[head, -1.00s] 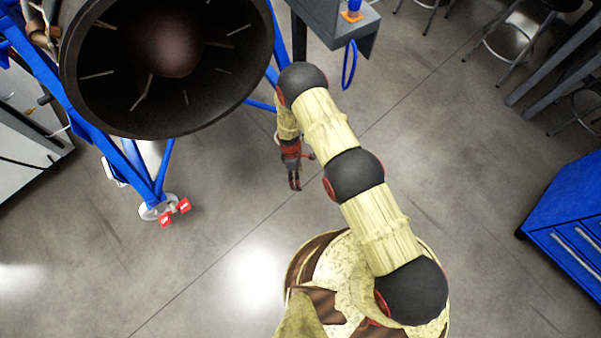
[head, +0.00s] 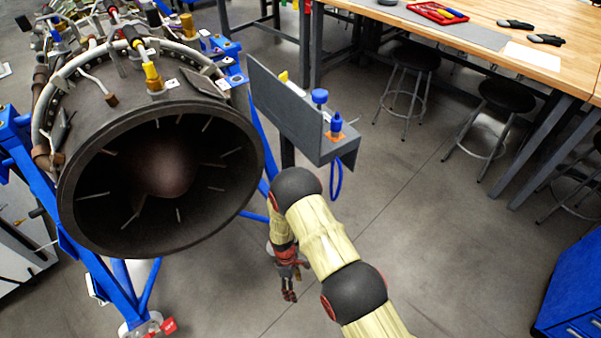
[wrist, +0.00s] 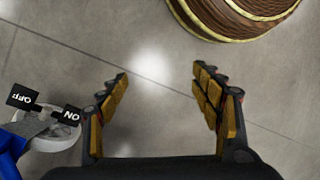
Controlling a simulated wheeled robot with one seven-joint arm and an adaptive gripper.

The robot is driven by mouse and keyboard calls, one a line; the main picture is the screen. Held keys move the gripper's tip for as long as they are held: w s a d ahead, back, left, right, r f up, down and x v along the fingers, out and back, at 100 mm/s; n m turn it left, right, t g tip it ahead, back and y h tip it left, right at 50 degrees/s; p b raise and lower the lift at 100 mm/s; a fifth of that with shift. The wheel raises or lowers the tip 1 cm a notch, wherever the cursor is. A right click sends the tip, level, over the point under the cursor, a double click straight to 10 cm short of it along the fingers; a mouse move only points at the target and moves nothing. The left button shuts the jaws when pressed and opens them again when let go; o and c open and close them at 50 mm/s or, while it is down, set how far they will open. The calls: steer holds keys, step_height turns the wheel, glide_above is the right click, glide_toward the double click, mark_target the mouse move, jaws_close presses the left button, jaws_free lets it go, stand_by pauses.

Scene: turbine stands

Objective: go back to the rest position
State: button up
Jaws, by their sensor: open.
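My gripper (head: 289,296) hangs low at the end of my folded arm, fingers pointing down over the bare floor, in front of the turbine stand. In the wrist view my gripper (wrist: 165,105) shows its two padded fingers spread wide apart. Nothing is between them but grey floor.
The turbine (head: 160,185) sits on a blue stand (head: 95,285) at the left. A grey shelf (head: 292,112) with blue-capped items is behind my arm. A workbench (head: 480,42), stools (head: 410,60) and a blue cabinet (head: 575,290) stand right. The stand's caster (wrist: 50,128) is near my gripper.

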steer(key=s+d+r+m+g+h, duration=0.1)
steer(key=s+d+r+m+g, duration=0.1)
steer(key=s+d+m, duration=0.3)
steer(key=w+d+r+m+t+y+p, duration=0.1)
steer(key=d+r+m, duration=0.2)
steer(key=r, duration=1.5)
steer(key=d+r+m+t+y, duration=0.1)
steer(key=d+r+m, duration=0.15)
steer(key=r, duration=1.65)
steer(key=s+d+r+m+t, duration=0.1)
steer(key=s+d+r+t, duration=0.2)
steer(key=r, duration=0.7)
steer(key=s+d+r+m+t+p, duration=0.1)
steer(key=s+d+r+m+t, duration=0.1)
steer(key=d+r, duration=0.4)
steer(key=s+d+r+m+t+y+p, duration=0.1)
steer(key=s+d+r+m+t, duration=0.1)
steer(key=r, duration=1.2)
steer(key=s+d+t, duration=0.1)
steer(key=s+d, duration=0.1)
steer(key=d, duration=0.1)
steer(key=shift+s+d+r+t, duration=0.15)
steer(key=shift+s+r+t, duration=0.2)
steer(key=shift+t, duration=0.05)
steer(key=shift+c, duration=0.4)
